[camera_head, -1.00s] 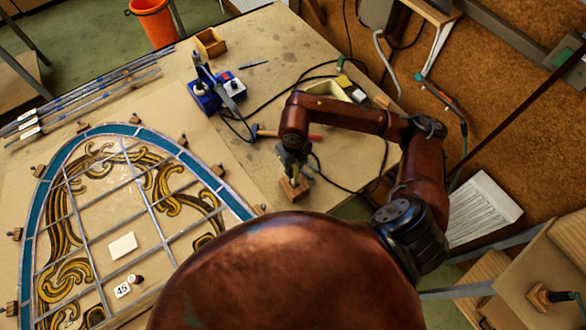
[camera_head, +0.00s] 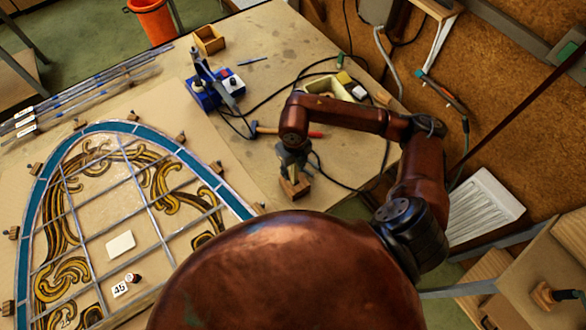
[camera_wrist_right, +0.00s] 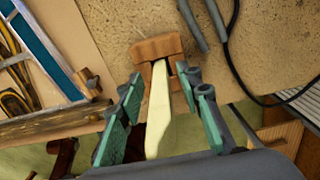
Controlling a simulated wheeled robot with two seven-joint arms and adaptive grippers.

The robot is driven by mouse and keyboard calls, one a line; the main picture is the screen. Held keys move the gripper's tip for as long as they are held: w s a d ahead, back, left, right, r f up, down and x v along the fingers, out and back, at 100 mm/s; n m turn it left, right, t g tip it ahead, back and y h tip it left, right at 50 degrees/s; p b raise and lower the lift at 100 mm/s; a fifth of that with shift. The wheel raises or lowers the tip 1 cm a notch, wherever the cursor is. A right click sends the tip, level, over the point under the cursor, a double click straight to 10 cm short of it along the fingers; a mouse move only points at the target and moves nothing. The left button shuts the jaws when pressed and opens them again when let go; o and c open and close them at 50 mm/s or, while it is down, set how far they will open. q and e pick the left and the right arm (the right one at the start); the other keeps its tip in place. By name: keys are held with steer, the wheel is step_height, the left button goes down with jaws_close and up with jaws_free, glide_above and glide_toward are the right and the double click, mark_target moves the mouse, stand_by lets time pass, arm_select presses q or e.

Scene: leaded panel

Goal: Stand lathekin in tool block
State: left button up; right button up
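The tool block (camera_head: 295,188), a small brown wooden block, stands on the bench near its front edge; it also shows in the wrist view (camera_wrist_right: 157,47). The lathekin (camera_wrist_right: 159,115) is a pale cream, flat tool. Its far end meets the block and its near end points toward the wrist camera; how deep it sits is unclear. My right gripper (camera_head: 291,165) is right above the block. In the wrist view its green-padded fingers (camera_wrist_right: 164,130) are apart, one on each side of the lathekin, with visible gaps. My left gripper is out of view.
The leaded panel (camera_head: 120,245) lies left on its board, with wooden blocks around its edge. A hammer (camera_head: 285,132), a cable, an open tray (camera_head: 325,86) and a blue soldering stand (camera_head: 205,95) lie beyond the gripper. Bare bench lies left of the block.

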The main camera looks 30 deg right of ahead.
steer(key=shift+r, duration=0.1)
step_height(320, 180, up, 12)
steer(key=shift+s+f, duration=0.1)
steer(key=shift+s, duration=0.05)
stand_by(0.4)
